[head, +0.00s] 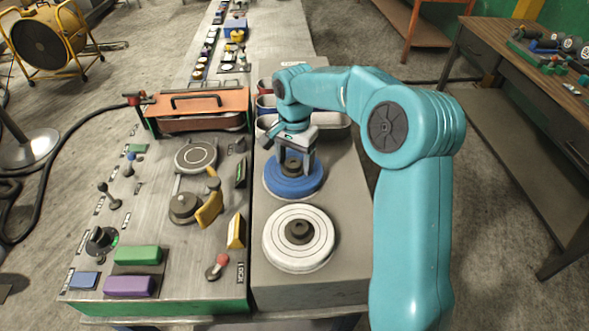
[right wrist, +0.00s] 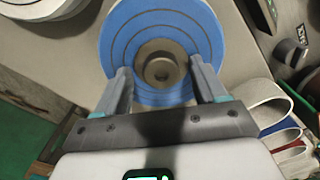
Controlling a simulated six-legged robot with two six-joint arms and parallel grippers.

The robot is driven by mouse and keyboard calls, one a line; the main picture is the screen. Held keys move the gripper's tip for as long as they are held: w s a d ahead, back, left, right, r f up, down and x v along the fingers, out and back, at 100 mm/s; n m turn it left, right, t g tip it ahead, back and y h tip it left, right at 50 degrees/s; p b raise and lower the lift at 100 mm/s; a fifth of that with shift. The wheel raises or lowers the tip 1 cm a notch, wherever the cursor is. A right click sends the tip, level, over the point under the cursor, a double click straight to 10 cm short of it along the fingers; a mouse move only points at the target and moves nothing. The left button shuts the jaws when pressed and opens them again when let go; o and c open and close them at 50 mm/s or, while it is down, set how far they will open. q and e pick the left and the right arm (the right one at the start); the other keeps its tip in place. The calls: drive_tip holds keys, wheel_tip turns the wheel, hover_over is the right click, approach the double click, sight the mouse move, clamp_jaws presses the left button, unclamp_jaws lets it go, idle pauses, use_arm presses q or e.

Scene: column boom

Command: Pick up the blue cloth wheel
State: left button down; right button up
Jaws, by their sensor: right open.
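The blue cloth wheel (head: 281,184) lies flat on the grey bench top in the head view, behind a white wheel (head: 299,252). Its raised dark hub is at its centre. My right gripper (head: 293,165) is over the blue wheel, pointing down. In the right wrist view the blue wheel (right wrist: 205,37) shows with dark rings, and the open fingers of the right gripper (right wrist: 160,80) stand on either side of its hub. Whether the fingers touch the hub or the wheel cannot be told. My left gripper is not in view.
A control panel (head: 165,262) with levers, knobs and coloured blocks stands left of the wheels. Coloured bins (head: 266,104) stand behind the blue wheel, close to my right arm. A wooden table (head: 500,50) is at the far right. The bench is bare right of the white wheel.

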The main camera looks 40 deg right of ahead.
drive_tip(key=shift+w+a+f, duration=0.1)
drive_tip(key=shift+w+f, duration=0.05)
drive_tip(key=shift+a, duration=0.15)
drive_tip(key=shift+c, duration=0.7)
drive_tip(key=c, duration=1)
drive_tip(key=shift+c, duration=0.9)
